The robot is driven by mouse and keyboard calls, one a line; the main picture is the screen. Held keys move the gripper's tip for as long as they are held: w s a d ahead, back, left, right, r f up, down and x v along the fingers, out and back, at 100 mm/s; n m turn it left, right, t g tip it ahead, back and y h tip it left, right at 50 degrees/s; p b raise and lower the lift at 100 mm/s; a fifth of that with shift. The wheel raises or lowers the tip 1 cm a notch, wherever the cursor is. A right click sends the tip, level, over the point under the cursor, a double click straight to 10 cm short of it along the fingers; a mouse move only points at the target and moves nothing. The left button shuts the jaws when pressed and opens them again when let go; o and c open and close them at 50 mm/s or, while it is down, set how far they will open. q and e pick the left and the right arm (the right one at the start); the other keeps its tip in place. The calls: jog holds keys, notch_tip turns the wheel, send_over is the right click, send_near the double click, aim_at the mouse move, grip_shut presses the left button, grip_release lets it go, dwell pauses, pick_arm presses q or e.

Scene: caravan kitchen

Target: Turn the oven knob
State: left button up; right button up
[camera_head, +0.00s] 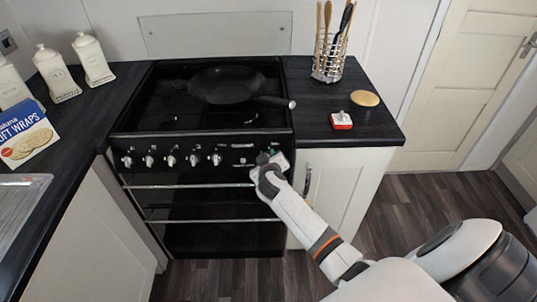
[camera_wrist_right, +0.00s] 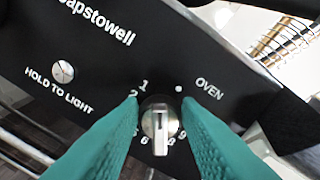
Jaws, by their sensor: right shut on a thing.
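The oven knob (camera_wrist_right: 158,124) is a small silver knob with a raised grip bar that looks upright in the right wrist view. Numbers ring it, with the word OVEN to its upper right. My right gripper (camera_wrist_right: 161,104) has its teal fingers on both sides of the knob and is shut on it. In the head view, my right gripper (camera_head: 271,153) is at the right end of the black cooker's (camera_head: 205,205) front panel, and it hides the oven knob there. My left gripper is not in view.
Several other knobs (camera_head: 171,160) line the panel to the left. A frying pan (camera_head: 222,86) sits on the hob, its handle pointing right. A utensil holder (camera_head: 328,60), a small red-and-white item (camera_head: 341,121) and a round tan object (camera_head: 365,98) stand on the right counter.

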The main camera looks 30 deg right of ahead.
jog(key=shift+s+f+n+g+p, duration=0.2)
jog(key=shift+n+p, duration=2.15)
jog(key=shift+n, duration=2.6)
jog(key=shift+s+f+n+g+p, duration=0.2)
jog(key=shift+n+p, duration=2.2)
jog(key=shift+n, duration=2.6)
jog(key=shift+s+f+n+g+p, duration=0.1)
jog(key=shift+f+n+p, duration=0.2)
jog(key=shift+n+p, duration=3.35)
jog(key=n+b, duration=0.2)
jog(key=n, duration=0.1)
jog(key=o, duration=1)
jog(key=shift+c, duration=0.2)
